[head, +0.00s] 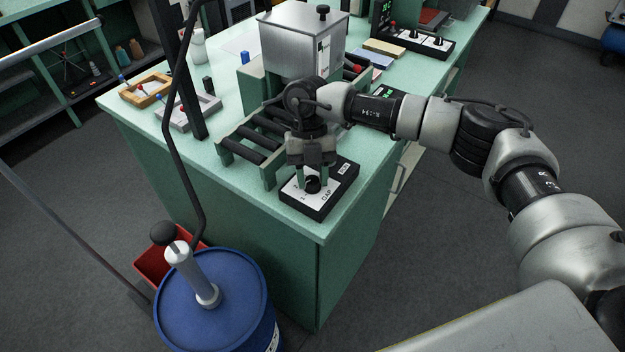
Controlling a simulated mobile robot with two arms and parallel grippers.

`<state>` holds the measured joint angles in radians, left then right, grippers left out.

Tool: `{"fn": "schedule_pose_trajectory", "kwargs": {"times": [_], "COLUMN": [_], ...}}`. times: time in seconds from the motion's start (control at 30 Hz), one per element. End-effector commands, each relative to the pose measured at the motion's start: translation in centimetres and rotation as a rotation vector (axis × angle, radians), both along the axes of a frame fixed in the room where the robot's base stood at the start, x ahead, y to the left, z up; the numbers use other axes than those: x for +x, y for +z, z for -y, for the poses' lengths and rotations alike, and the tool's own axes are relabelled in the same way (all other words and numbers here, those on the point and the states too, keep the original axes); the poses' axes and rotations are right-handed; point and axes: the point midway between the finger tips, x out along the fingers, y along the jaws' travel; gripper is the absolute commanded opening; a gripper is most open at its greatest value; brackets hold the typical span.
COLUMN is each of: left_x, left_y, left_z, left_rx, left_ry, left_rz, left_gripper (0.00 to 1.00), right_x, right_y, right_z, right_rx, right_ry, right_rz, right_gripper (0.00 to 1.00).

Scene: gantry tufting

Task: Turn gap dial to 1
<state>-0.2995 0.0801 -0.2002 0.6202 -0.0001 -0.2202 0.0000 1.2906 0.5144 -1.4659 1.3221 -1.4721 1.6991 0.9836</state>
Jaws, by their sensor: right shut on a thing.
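The gap dial is a black round knob (312,184) on a dark box with a white face plate marked GAP (326,196). The box sits at the near right corner of the green bench. My right gripper (313,178) points down over the box, with its two green-grey fingers on either side of the knob. It is shut on the knob. Small marks on the plate beside the knob are too small to read surely, and the fingers partly hide the dial, so its setting cannot be told. My left gripper is not in view.
A roller rack (248,150) stands just left of the dial box, below a grey metal housing (303,45). A dark post (182,80) rises at the bench's left side. A blue drum (215,310) with a pump and a red bin (160,262) stand on the floor in front.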

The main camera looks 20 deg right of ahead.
Motion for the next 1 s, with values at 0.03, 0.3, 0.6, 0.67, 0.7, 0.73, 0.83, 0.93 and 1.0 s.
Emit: {"fn": "schedule_pose_trajectory", "kwargs": {"times": [0.03, 0.3, 0.6, 0.67, 0.7, 0.73, 0.83, 0.93, 1.0], "left_x": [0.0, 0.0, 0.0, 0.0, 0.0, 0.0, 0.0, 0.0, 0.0], "left_y": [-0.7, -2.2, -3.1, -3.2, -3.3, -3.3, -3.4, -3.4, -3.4], "left_z": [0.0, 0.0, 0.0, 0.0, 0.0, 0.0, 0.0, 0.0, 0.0], "left_rx": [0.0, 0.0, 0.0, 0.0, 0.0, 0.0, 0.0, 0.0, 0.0], "left_ry": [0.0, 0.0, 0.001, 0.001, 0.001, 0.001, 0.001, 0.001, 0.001], "left_rz": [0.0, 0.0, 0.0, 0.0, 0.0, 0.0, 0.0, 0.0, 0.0], "left_gripper": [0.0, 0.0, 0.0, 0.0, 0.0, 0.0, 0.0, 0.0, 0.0], "right_x": [0.1, 0.1, 0.1, 0.1, 0.1, 0.1, 0.1, 0.1, 0.1], "right_y": [-0.2, -0.1, 0.0, 0.1, 0.1, 0.1, 0.1, 0.1, 0.2], "right_z": [-0.1, -0.2, -0.2, -0.2, -0.2, -0.2, -0.2, -0.2, -0.2], "right_rx": [0.0, 0.001, 0.0, 0.001, 0.001, 0.001, 0.001, 0.001, 0.001], "right_ry": [0.045, 0.261, 0.409, 0.425, 0.434, 0.439, 0.452, 0.458, 0.46], "right_rz": [0.004, 0.005, 0.004, 0.004, 0.005, 0.005, 0.005, 0.005, 0.004], "right_gripper": [0.13, 0.13, 0.13, 0.13, 0.13, 0.13, 0.13, 0.13, 0.13]}}
